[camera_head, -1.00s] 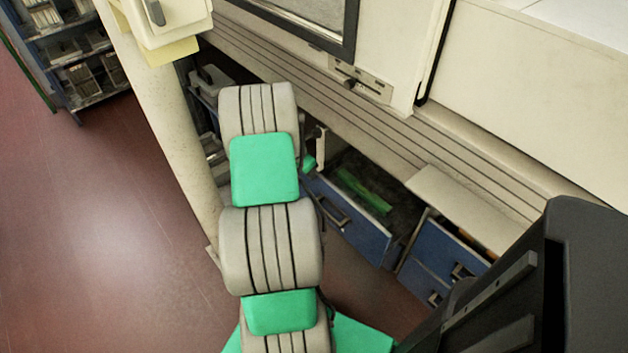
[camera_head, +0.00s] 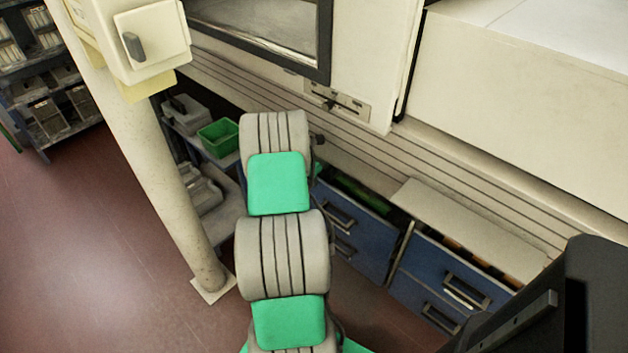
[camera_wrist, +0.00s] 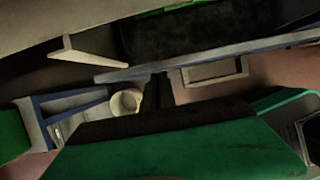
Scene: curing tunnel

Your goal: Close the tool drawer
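The tool drawer (camera_head: 352,222) is the blue-fronted drawer under the bench, right of my arm in the head view. It stands a little open, with a narrow strip of its inside and something green showing. In the wrist view its front edge (camera_wrist: 225,52) crosses the upper part, with a pale handle (camera_wrist: 215,73) below and the dark inside behind. My gripper is hidden behind my arm in the head view. In the wrist view a dark narrow part, perhaps my gripper (camera_wrist: 157,92), reaches up close to the drawer front. Whether it touches, and its finger opening, are unclear.
A second blue drawer unit (camera_head: 450,285) stands to the right, its top drawer slightly open. A pale post (camera_head: 165,165) rises left of my arm. A green bin (camera_head: 218,138) sits on a low shelf behind. Red floor at left is open.

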